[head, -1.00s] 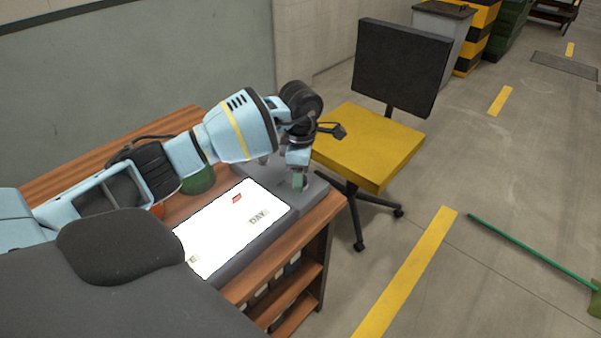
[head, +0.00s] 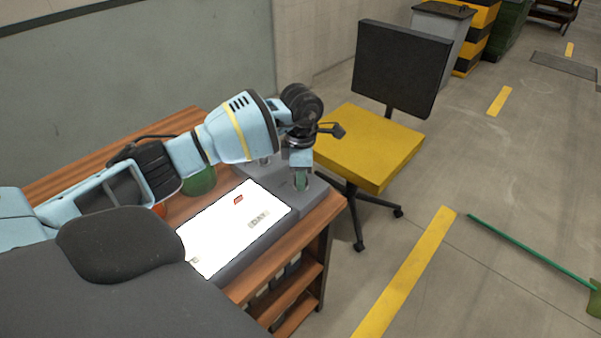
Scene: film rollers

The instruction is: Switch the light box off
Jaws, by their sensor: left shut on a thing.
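The light box (head: 222,232) lies on the wooden bench with its top panel glowing bright white. My left gripper (head: 300,181) points down over the grey far-right end of the box. My right gripper is out of view.
A green round container (head: 199,181) stands behind the panel, partly under my left arm. The wooden bench (head: 318,232) has open shelves below. A yellow-seated chair (head: 368,147) stands close to its right end. Floor further right is mostly clear.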

